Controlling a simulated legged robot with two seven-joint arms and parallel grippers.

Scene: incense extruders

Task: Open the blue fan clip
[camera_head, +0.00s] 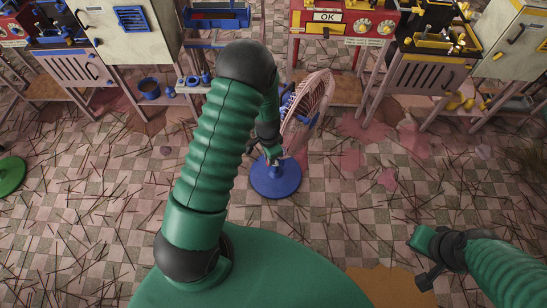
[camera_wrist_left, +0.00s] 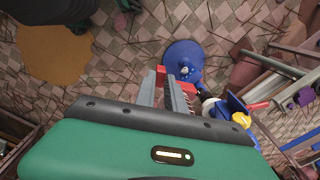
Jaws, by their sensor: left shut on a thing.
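A standing fan with a round wire cage (camera_head: 306,105) and a round blue base (camera_head: 275,182) stands on the tiled floor ahead of me. Its blue base also shows in the left wrist view (camera_wrist_left: 184,58). My left gripper (camera_head: 268,152) is at the fan's stem, just above the base, partly hidden by my arm. In the left wrist view its two grey fingers (camera_wrist_left: 168,92) are close together, with red pieces at their tips. The gripped part is small and mostly covered, and I cannot make out the clip's shape. My right gripper (camera_head: 432,272) is low at the right, away from the fan.
Machines on tables line the back, with a red box marked OK (camera_head: 338,20) behind the fan. A blue pot (camera_head: 149,88) sits on a low shelf at the left. A green disc (camera_head: 9,175) is at the left edge. Thin sticks litter the otherwise open floor.

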